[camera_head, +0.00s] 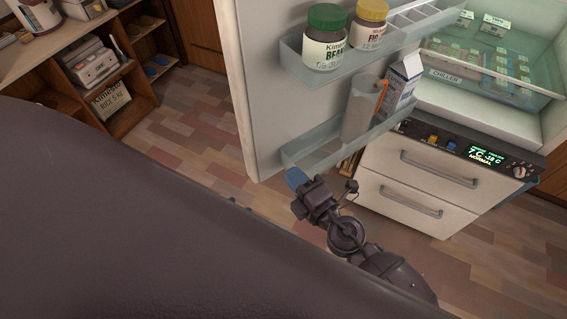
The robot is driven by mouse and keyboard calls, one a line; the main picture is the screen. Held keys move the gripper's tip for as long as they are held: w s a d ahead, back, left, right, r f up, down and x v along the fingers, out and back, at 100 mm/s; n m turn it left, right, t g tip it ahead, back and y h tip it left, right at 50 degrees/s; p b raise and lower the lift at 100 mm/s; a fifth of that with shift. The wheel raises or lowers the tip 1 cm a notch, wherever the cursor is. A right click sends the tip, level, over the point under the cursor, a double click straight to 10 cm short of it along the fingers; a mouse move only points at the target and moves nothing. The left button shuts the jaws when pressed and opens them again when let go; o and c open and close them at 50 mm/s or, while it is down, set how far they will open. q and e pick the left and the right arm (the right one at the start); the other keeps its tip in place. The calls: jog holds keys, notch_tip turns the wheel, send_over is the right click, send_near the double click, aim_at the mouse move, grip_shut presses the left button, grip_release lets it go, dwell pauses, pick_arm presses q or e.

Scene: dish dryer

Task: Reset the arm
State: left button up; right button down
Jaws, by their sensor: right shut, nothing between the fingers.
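My right arm comes up from the lower right, in front of the open fridge door. My right gripper (297,179) has blue fingertips and is shut and empty. It shows close by the left end of the door's lower shelf (326,153); I cannot tell whether they touch. My left gripper is not in view. A large dark surface fills the lower left and hides the floor there.
The fridge door (248,70) stands open with jars (326,38), a pitcher (359,108) and a carton (402,80) on its shelves. Drawers (420,182) are closed at right. A wooden shelf unit (122,116) stands at upper left. Tiled floor (195,130) between is clear.

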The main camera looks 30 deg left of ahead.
jog(key=shift+v, duration=2)
jog(key=w+d+r+m+t+h, duration=0.3)
jog(key=w+d+m+t+h, duration=0.25)
jog(key=w+d+m, duration=0.5)
jog(key=d+f+m+t+h+b, duration=0.15)
jog(key=d+f+m+h, duration=0.3)
jog(key=d+m, duration=0.6)
pick_arm(q)
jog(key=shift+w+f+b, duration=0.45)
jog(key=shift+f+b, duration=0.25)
jog(key=shift+b, duration=0.05)
pick_arm(e)
jog(key=s+d+f+m+g+h, duration=0.1)
jog(key=s+d+f+m+h, duration=0.2)
jog(key=s+d+f, duration=0.3)
jog(key=s+d+f+m+g+h, duration=0.2)
jog(key=s+d+f+m, duration=0.3)
jog(key=s+d, duration=0.5)
jog(key=d+f+h, duration=0.1)
jog(key=d+f, duration=0.1)
jog(key=d, duration=0.1)
jog(key=shift+s+m, duration=0.25)
jog(key=shift+m, duration=0.15)
